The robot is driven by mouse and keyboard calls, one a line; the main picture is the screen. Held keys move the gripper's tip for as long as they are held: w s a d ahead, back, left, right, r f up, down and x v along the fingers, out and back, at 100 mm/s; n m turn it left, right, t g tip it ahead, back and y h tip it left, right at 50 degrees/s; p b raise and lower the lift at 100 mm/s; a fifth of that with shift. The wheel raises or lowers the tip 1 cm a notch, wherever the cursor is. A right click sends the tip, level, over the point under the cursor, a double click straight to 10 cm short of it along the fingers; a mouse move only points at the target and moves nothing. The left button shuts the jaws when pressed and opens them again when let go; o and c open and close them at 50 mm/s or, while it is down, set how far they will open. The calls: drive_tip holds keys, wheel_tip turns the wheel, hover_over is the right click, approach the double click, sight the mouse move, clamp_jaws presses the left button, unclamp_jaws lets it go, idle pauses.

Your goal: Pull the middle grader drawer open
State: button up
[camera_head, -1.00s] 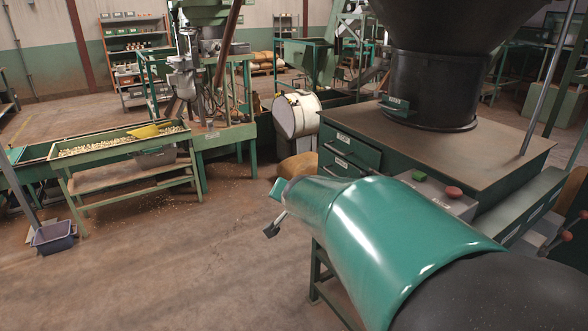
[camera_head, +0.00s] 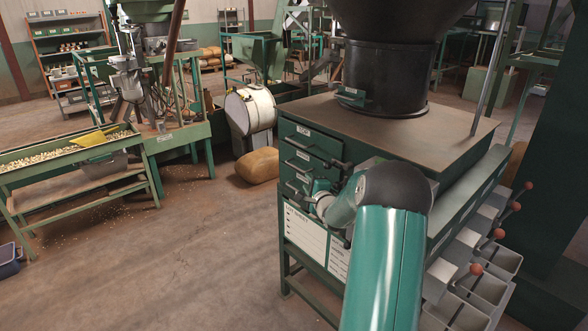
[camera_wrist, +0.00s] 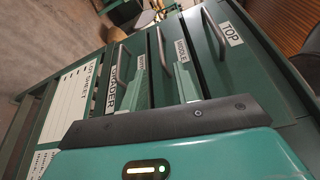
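The green grader cabinet (camera_head: 455,160) has a stack of drawers on its front, and all look closed. The middle drawer's grey bar handle (camera_wrist: 162,50) is upright in the wrist view, beside the MIDDLE label (camera_wrist: 182,52). My gripper (camera_wrist: 158,75) is open, with one green finger on each side of that handle in the picture. I cannot tell whether the fingertips reach past the bar. In the head view my gripper (camera_head: 315,188) is close to the drawer fronts, partly hidden by my arm. The middle drawer handle (camera_head: 296,167) shows just above it.
The top drawer handle (camera_wrist: 213,32) and a lower handle (camera_wrist: 116,78) flank the middle one. A white lot sheet (camera_head: 306,232) is below the drawers. Bins with red-knobbed levers (camera_head: 478,268) line the right side. The floor left of the cabinet is open, with a sack (camera_head: 258,165).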

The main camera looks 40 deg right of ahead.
sight(296, 168)
drive_tip(key=x, duration=1.3)
clamp_jaws()
